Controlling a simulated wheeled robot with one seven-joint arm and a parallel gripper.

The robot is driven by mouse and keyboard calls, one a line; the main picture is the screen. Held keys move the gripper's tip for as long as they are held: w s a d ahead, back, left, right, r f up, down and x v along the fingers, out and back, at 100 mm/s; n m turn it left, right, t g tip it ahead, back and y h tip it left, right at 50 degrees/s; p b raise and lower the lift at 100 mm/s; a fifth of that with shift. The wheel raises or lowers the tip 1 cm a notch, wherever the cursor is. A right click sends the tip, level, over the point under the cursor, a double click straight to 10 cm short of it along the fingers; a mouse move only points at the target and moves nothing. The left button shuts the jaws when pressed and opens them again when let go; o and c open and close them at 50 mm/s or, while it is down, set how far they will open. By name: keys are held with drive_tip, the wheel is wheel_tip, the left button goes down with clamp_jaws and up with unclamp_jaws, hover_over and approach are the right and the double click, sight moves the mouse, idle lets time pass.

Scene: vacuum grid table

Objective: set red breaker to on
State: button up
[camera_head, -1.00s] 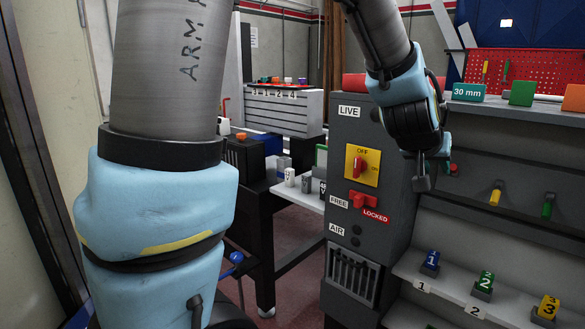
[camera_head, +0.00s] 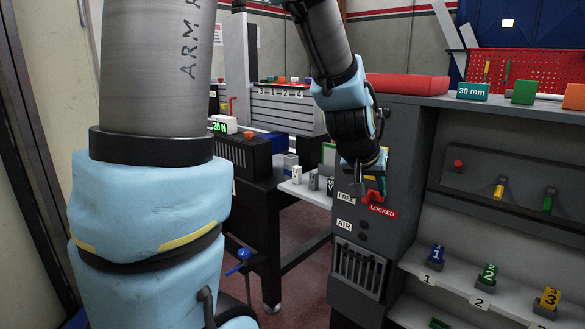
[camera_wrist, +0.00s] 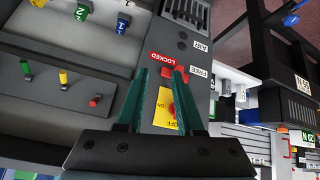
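The red breaker (camera_wrist: 172,109) is a red rotary knob on a yellow OFF/ON plate (camera_wrist: 159,116) on the grey cabinet front. In the wrist view it shows between my gripper's fingers, close to the right finger, which partly covers the plate. In the head view my gripper (camera_head: 362,194) hides the knob; only a sliver of yellow plate shows. My gripper (camera_wrist: 160,72) is open, its two teal fingers apart with nothing held. I cannot tell whether a finger touches the knob. The knob's exact setting is partly hidden.
A red FREE/LOCKED lever (camera_wrist: 167,71) sits near the fingertips, beside the red LOCKED label (camera_head: 382,211). AIR ports and a vent (camera_head: 358,268) are lower on the cabinet. Shelves with numbered blocks (camera_head: 487,276) and coloured pegs (camera_head: 499,188) stand to the right.

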drive_tip(key=s+a+f+n+g+y, duration=0.1)
drive_tip(key=s+a+f, duration=0.1)
drive_tip(key=a, duration=0.6)
drive_tip(key=s+a+f+n+g+y, duration=0.1)
drive_tip(key=s+a+f+g+y, duration=0.1)
drive_tip(key=a, duration=0.6)
drive_tip(key=s+a+f+n+g+y, duration=0.1)
drive_tip(key=s+a+f, duration=0.3)
drive_tip(key=a, duration=0.4)
drive_tip(key=shift+s+n+g+y, duration=0.15)
drive_tip(key=shift+n+g+y, duration=0.15)
drive_tip(key=shift+n+g, duration=0.1)
